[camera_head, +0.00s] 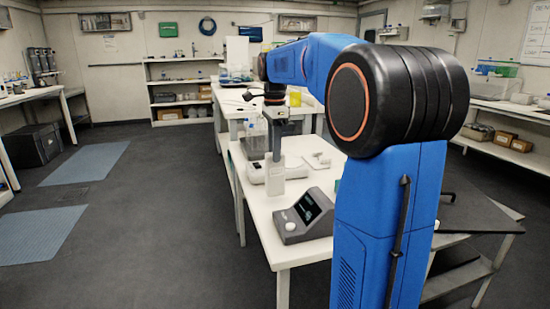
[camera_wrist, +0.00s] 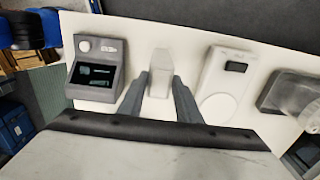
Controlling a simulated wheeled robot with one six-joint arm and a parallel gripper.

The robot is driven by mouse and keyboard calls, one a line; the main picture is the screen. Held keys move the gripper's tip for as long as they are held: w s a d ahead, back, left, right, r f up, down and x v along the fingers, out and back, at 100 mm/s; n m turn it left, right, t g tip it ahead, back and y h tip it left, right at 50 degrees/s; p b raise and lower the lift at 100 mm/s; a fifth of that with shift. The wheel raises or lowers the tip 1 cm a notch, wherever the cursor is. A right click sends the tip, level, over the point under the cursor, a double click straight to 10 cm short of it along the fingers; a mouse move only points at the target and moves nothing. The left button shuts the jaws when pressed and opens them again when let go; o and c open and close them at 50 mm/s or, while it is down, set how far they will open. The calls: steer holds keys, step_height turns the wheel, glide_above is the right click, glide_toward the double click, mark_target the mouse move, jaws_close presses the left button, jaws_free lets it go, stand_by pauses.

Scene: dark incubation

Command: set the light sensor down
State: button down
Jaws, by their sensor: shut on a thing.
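The light sensor appears to be the pale upright block (camera_head: 274,183) beneath my gripper (camera_head: 277,152) in the head view. My gripper points down and is shut on the block near its top. In the wrist view the block (camera_wrist: 160,75) sits between the two grey fingertips of my gripper (camera_wrist: 161,80). The block is over the white table (camera_head: 262,229); I cannot tell whether its bottom touches the top. Its upper part is partly hidden by the fingers.
A dark grey device with a screen (camera_head: 303,216) stands at the table's near end, and left of the block in the wrist view (camera_wrist: 96,72). A white balance-like device (camera_wrist: 226,85) stands on the other side. Some bare tabletop lies around the block.

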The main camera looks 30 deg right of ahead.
steer(key=shift+f, duration=1.25)
steer(key=c, duration=1.3)
jaws_free()
steer(key=shift+f, duration=0.1)
step_height(320, 180, up, 12)
steer(key=shift+r, duration=0.15)
